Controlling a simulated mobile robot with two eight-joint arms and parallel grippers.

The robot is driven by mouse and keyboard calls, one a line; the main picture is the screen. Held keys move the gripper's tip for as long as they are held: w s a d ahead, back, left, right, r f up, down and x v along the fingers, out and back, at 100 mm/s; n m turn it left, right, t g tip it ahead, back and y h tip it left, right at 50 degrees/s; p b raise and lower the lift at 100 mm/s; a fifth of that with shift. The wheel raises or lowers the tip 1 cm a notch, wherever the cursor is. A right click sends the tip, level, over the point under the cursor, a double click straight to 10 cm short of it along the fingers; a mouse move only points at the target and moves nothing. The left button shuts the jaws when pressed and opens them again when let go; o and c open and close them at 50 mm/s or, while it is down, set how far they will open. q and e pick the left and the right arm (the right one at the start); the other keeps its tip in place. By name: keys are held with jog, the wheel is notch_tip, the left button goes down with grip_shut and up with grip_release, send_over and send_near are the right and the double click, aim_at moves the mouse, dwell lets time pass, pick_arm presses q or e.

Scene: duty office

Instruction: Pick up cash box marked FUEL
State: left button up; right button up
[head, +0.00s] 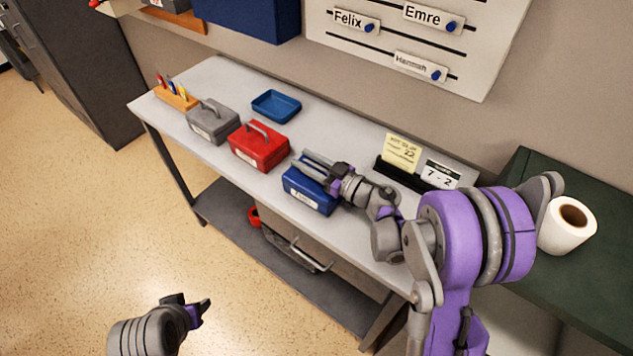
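Three cash boxes with top handles and white front labels stand in a row on the grey table: a grey one (212,124), a red one (258,149) and a blue one (308,196). The label lettering is too small to read, so I cannot tell which is FUEL. My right gripper (316,165) is over the top of the blue box, its fingers pointing left along the lid. It hides the blue box's handle, and I cannot tell whether it grips it. My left gripper (192,302) is low at the front, over the floor, apart from the table, with its fingers apart and empty.
On the table (210,75) are a blue tray (276,106), a pen holder (176,95) and a card stand (402,176) close behind my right forearm. A paper roll (567,225) stands on the dark green cabinet at right. A lower shelf holds a few items.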

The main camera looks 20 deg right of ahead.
grip_shut()
dwell(1.2)
